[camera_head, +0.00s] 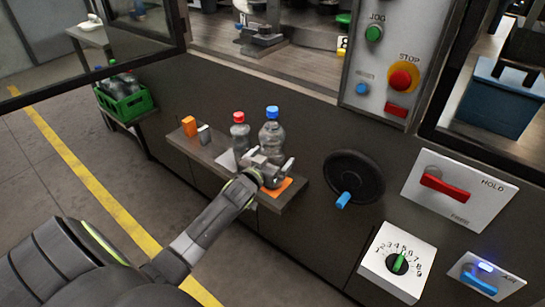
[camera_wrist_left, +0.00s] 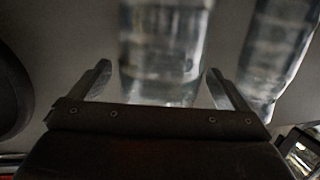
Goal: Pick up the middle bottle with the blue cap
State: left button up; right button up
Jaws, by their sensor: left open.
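A clear bottle with a blue cap (camera_head: 272,132) stands upright on a narrow shelf. A clear bottle with a red cap (camera_head: 239,132) stands just left of it. My left gripper (camera_head: 268,166) is open at the lower part of the blue-capped bottle and hides its base. In the left wrist view, a clear bottle (camera_wrist_left: 162,50) lies between the two open fingers (camera_wrist_left: 158,78), with a small gap visible on the left side. A second bottle (camera_wrist_left: 275,55) is outside the fingers at right. No caps show there. My right gripper is not in view.
The shelf (camera_head: 210,150) also holds an orange block (camera_head: 189,126), a small grey piece (camera_head: 204,134) and an orange pad (camera_head: 284,188). A black handwheel (camera_head: 355,175) juts out close at right. A green crate with bottles (camera_head: 126,105) stands at far left.

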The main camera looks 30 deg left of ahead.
pick_arm(q)
jog(key=shift+w, duration=0.45)
jog(key=shift+f, duration=0.1)
jog(key=c, duration=1.9)
jog(key=shift+r, duration=0.25)
